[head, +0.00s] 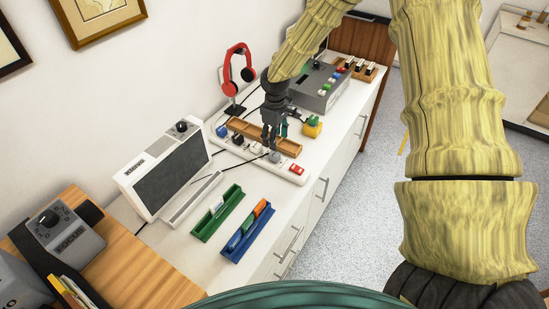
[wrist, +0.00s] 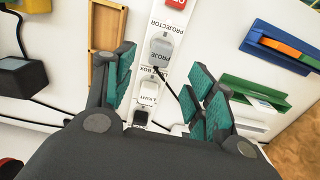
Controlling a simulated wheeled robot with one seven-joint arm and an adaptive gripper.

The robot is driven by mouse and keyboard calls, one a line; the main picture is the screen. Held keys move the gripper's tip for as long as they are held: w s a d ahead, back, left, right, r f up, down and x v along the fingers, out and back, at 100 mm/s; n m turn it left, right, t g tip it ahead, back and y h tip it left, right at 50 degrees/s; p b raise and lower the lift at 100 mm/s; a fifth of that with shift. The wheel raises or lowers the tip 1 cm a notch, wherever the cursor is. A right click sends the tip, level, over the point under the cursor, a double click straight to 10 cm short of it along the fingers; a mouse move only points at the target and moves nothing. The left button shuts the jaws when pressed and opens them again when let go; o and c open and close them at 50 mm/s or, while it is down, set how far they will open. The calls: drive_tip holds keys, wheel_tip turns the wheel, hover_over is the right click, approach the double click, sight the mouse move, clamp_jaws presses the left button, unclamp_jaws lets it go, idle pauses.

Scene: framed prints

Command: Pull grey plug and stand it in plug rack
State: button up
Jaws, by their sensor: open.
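The grey plug (head: 275,156) sits in the white power strip (head: 262,160), near its red switch (head: 295,169). In the wrist view the grey plug (wrist: 160,48) shows beside the PROJECTOR label, with a dark cord running from it. My gripper (head: 271,146) is open, pointing down over the strip close to the grey plug. In the wrist view its teal-padded fingers (wrist: 165,85) are spread either side of the strip, with nothing between them held. A long wooden tray (wrist: 104,40) lies beside the strip; I cannot tell whether it is the plug rack.
A white plug (head: 255,148) and a blue plug (head: 222,130) share the strip. A green tray (head: 203,236) and a blue tray (head: 234,256) hold markers.

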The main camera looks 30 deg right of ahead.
sight(275, 153)
drive_tip(key=shift+w+a+f, duration=0.1)
drive_tip(key=shift+a, duration=0.1)
wheel_tip(275, 153, down, 5)
drive_tip(key=b, duration=0.4)
drive_tip(key=shift+d, duration=0.15)
drive_tip(key=shift+f+b, duration=0.55)
drive_tip(key=shift+f, duration=1.4)
drive_tip(key=shift+p, duration=0.4)
clamp_jaws()
drive_tip(key=shift+r, duration=0.25)
drive_tip(key=shift+r+p, duration=2.2)
drive_tip(key=shift+r, duration=0.55)
